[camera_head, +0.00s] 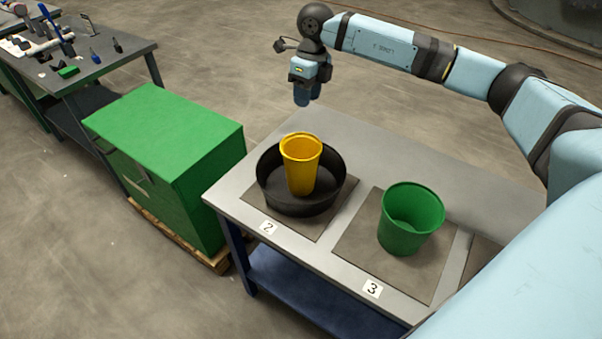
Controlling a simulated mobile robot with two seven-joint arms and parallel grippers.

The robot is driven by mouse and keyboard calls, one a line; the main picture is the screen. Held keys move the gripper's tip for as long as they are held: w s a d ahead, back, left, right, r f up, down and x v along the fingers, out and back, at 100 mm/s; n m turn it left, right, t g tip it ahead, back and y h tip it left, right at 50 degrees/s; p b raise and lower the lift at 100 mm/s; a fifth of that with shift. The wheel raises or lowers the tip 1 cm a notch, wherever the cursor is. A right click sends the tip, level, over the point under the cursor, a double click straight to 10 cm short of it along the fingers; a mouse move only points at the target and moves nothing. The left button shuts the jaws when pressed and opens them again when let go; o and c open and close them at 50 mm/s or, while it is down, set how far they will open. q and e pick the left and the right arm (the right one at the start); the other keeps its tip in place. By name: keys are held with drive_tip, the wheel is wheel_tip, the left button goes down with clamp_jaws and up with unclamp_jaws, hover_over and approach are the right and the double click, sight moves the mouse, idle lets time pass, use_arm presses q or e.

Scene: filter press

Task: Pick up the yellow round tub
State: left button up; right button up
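The yellow round tub (301,168) stands upright inside a wide black round pan (270,193) on the grey table. The pan sits on the brown mat by label 2. My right gripper (303,100) hangs above the table's far edge, beyond and above the yellow tub, and does not touch it. Its fingers point down, and I cannot tell whether they are open or shut. My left gripper is not in view.
A green round tub (410,222) stands on the mat by label 3, right of the pan. A large green box (165,135) on a wooden pallet stands left of the table (358,135). A workbench (105,62) with tools is at the far left.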

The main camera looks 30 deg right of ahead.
drive_tip(key=shift+h, duration=0.6)
drive_tip(key=f, duration=0.4)
drive_tip(key=d+f+p, duration=0.1)
drive_tip(key=f, duration=0.3)
drive_tip(key=d+f+p, duration=0.1)
drive_tip(key=f, duration=0.3)
drive_tip(key=shift+w+f, duration=0.1)
drive_tip(key=shift+w, duration=0.1)
drive_tip(key=shift+c, duration=0.2)
clamp_jaws()
